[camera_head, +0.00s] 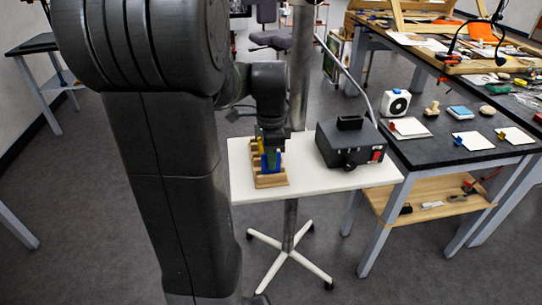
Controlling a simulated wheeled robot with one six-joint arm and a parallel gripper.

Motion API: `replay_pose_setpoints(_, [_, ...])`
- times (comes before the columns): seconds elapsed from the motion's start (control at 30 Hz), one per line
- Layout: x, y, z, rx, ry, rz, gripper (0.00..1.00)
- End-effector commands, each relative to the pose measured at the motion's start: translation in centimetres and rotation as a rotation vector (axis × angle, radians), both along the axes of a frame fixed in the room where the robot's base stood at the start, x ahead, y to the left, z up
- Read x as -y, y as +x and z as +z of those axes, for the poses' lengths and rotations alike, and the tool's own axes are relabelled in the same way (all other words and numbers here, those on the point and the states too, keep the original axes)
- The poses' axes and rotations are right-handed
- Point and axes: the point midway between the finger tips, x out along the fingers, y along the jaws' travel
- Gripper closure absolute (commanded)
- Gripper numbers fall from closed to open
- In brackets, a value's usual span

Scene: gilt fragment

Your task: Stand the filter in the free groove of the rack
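The wooden rack (271,181) stands near the left end of a small white table. A blue filter (277,163) is upright at the rack, directly below my gripper. A yellow piece (259,146) shows behind it, partly hidden. My gripper (271,150) points down over the rack, with its dark fingertips at the blue filter. I cannot tell whether the fingers grip this filter or whether it rests in a groove. The grooves behind it are largely hidden by my gripper and the filter.
A black box device (350,145) stands on the white table (330,181), right of the rack. A metal pole rises behind the table. A dark workbench (430,150) at right holds small coloured pieces on white cards and a white-and-black device (395,103). My arm blocks the left-centre view.

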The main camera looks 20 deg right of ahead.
Motion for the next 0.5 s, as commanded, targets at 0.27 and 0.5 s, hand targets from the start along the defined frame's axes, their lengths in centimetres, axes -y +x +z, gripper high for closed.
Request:
replay_pose_setpoints(0.27, [0.0, 0.0, 0.0, 0.000, 0.000, 0.000, 0.72])
replay_pose_setpoints(0.5, [0.0, 0.1, 1.4, 0.002, -0.001, 0.000, 0.72])
